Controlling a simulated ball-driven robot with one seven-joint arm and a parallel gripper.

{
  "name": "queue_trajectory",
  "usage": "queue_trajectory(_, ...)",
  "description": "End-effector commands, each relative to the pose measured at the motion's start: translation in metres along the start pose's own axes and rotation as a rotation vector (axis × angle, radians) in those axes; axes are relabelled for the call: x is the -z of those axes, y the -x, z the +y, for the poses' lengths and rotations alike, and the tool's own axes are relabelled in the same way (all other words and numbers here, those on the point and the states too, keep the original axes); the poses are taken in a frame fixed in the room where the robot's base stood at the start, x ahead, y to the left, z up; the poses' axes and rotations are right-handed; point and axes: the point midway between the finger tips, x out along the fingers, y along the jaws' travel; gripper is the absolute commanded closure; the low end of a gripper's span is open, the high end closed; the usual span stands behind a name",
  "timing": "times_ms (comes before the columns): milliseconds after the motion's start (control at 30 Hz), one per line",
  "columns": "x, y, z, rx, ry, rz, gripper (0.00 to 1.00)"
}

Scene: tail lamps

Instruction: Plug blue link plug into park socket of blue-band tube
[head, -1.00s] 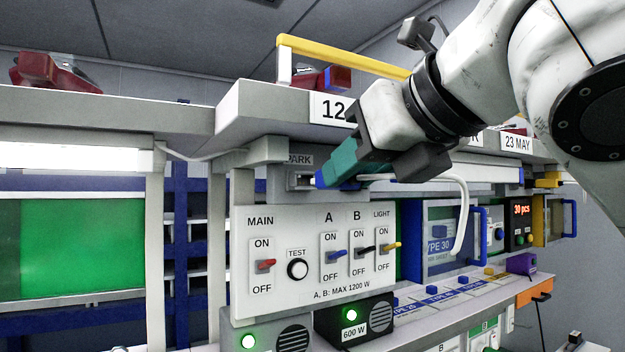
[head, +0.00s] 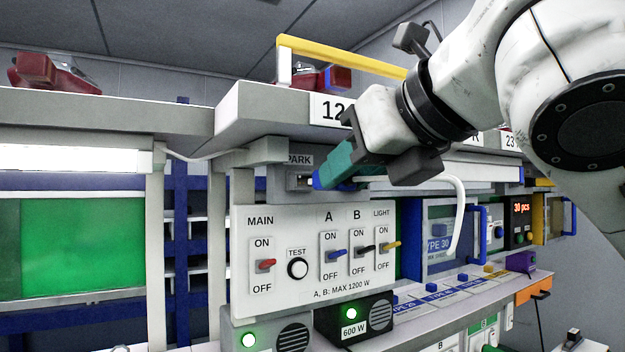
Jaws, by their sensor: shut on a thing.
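My gripper (head: 352,168), with teal fingers, is shut on the blue link plug (head: 319,181). Only the plug's blue front end shows; the fingers hide the rest. The plug lies just right of the grey park socket (head: 297,181), under the PARK label, and points left at its opening. I cannot tell whether the plug touches the socket or has entered it. A white cable (head: 459,205) comes out behind the gripper and hangs down on the right. No blue band on the tube can be made out.
A switch panel (head: 314,262) with MAIN, A, B and LIGHT switches stands just below the socket. The shelf edge marked 12 (head: 331,109) lies above, with a yellow rail (head: 340,54) on top. Lamp boxes (head: 353,318) with green lights sit below the panel.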

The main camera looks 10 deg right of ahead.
Motion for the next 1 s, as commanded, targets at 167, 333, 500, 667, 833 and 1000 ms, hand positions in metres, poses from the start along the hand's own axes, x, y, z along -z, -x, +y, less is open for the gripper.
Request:
queue_trajectory(167,-0.003,-0.005,0.0,-0.001,0.0,0.001,0.99)
queue_trajectory(333,-0.004,-0.011,0.0,-0.001,0.0,0.002,0.99)
queue_trajectory(500,-0.007,-0.015,0.0,-0.001,0.001,0.0,0.99)
queue_trajectory(667,-0.008,-0.02,0.0,0.0,0.001,0.001,0.99)
queue_trajectory(833,-0.008,-0.021,0.0,0.0,0.001,0.001,0.99)
queue_trajectory(1000,-0.008,-0.021,0.0,0.0,0.001,0.001,0.99)
